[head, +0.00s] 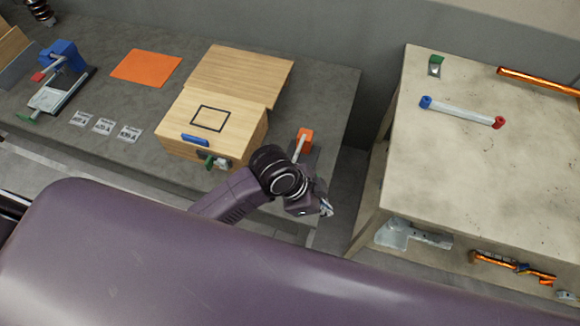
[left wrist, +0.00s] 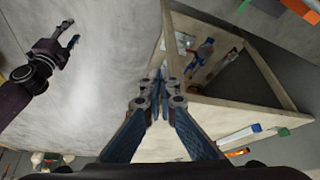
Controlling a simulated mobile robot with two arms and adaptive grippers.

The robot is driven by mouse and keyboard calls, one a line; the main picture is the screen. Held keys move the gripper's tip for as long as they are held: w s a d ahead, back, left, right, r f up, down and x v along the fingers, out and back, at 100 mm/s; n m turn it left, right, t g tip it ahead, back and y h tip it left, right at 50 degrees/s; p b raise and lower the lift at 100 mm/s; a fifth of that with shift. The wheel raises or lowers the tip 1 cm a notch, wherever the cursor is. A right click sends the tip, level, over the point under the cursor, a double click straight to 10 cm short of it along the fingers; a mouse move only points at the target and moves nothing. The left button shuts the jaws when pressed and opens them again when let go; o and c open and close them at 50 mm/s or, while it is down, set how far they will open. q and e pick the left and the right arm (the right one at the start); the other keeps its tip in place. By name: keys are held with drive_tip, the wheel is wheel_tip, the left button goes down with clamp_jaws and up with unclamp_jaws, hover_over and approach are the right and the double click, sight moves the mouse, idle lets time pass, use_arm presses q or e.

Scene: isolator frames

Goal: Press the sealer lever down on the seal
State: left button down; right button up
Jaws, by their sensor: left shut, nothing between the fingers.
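In the head view, a small device with an orange block and a pale lever (head: 299,147) stands at the right end of the grey bench, partly hidden behind my left arm. A blue device (head: 63,55) with a red-tipped lever and a pale base stands at the bench's far left. I cannot tell for sure which is the sealer, and no seal is clear. My left gripper (head: 325,208) is shut and empty, beyond the bench's front right edge; its fingers also show in the left wrist view (left wrist: 160,82). My right gripper (left wrist: 69,33) shows there with its fingers apart.
Wooden boxes (head: 235,75) with a blue handle stand mid-bench, left of my left wrist. An orange sheet (head: 146,68) and several labels (head: 104,126) lie farther left. A pale table (head: 480,165) with a blue-and-red-ended bar stands right, across a gap.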

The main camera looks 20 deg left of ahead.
sight(297, 153)
use_arm(q)
drive_tip(key=w+a+m+g+y, duration=0.1)
drive_tip(key=w+a+m, duration=0.2)
drive_tip(key=w+a, duration=0.2)
drive_tip(key=w+a+f+m+y, duration=0.1)
drive_tip(key=w+a+m, duration=0.3)
drive_tip(key=w, duration=0.1)
drive_tip(key=w+a+f+m+g+y, duration=0.1)
drive_tip(key=w+a+m+y, duration=0.1)
drive_tip(key=w+a, duration=0.3)
drive_tip(key=shift+a+m+g, duration=0.3)
drive_tip(key=shift+m, duration=0.4)
drive_tip(key=f+b, duration=0.3)
drive_tip(key=f, duration=0.1)
drive_tip(key=f+b, duration=0.2)
drive_tip(key=f, duration=0.1)
drive_tip(key=shift+s+d+b, duration=0.2)
drive_tip(key=shift+d+b, duration=0.15)
